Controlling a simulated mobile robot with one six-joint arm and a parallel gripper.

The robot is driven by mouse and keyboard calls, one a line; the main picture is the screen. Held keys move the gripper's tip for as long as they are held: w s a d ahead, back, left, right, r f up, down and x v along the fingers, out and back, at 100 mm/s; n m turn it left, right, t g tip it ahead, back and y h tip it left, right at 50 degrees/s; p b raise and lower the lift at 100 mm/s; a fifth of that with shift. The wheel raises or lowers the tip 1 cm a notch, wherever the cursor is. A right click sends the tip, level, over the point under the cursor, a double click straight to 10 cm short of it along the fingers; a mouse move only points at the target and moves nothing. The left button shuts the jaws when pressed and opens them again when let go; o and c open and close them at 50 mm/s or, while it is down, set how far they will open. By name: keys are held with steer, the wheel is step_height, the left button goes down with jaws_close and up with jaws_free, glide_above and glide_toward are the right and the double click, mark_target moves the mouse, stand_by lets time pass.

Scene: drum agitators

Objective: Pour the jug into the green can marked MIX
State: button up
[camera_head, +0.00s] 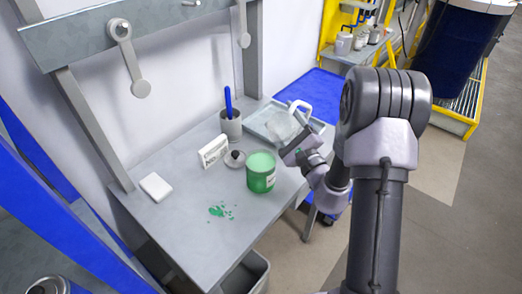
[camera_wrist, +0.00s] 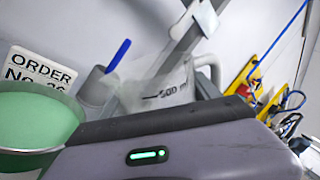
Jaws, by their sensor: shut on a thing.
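The green can (camera_head: 261,173) stands upright on the grey bench, and its open top shows a pale green fill. A pale label is partly visible on its right side. In the wrist view the can's rim and green surface (camera_wrist: 40,122) are at the left edge. The clear jug (camera_head: 283,126), with a white handle (camera_head: 300,106), is right of and behind the can, by the tray. In the wrist view the jug (camera_wrist: 165,92) shows a 500 ml mark. My gripper (camera_head: 296,148) is shut on the jug; its fingertips are partly hidden.
A grey tray (camera_head: 258,128) lies behind the jug. A cup (camera_head: 231,126) with a blue-handled tool, an order card (camera_head: 213,150), a small round lidded item (camera_head: 235,159) and a white block (camera_head: 156,187) are on the bench (camera_head: 185,240). Green spots (camera_head: 221,211) mark its front.

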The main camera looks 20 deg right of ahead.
mark_target(287, 123)
steer(key=shift+d+m+h+p, duration=0.15)
steer(key=shift+m+h+p, duration=0.25)
steer(key=shift+m+p, duration=0.65)
steer(key=shift+w+d+r+m+h+p, duration=0.2)
steer(key=shift+m+h+p, duration=0.1)
steer(key=shift+m+p, duration=0.4)
steer(key=f, duration=0.1)
steer(key=d+f+m, duration=0.1)
steer(key=f+m, duration=0.1)
steer(key=shift+w+d+f+m+g, duration=0.25)
steer(key=shift+d+f+g, duration=0.05)
steer(key=shift+g, duration=0.1)
steer(key=m+p, duration=0.1)
steer(key=w+d+m+p, duration=0.1)
steer(key=p, duration=0.1)
steer(key=shift+d+f+g+h, duration=0.2)
steer(key=shift+d+g+h, duration=0.1)
steer(key=shift+h, duration=0.1)
steer(key=p, duration=0.1)
steer(key=m+p, duration=0.1)
steer(key=shift+d+r+m+p, duration=0.3)
steer(key=shift+r+p, duration=0.05)
steer(key=shift+p, duration=0.05)
steer(key=shift+w+d+f+m+g+h+p, duration=0.15)
steer(key=shift+d+f+m+g+p, duration=0.1)
steer(key=shift+f+m+p, duration=0.2)
steer(key=shift+w+d+f+m+g+h+p, duration=0.15)
steer(key=shift+d+f+m+p, duration=0.15)
steer(key=shift+m, duration=0.25)
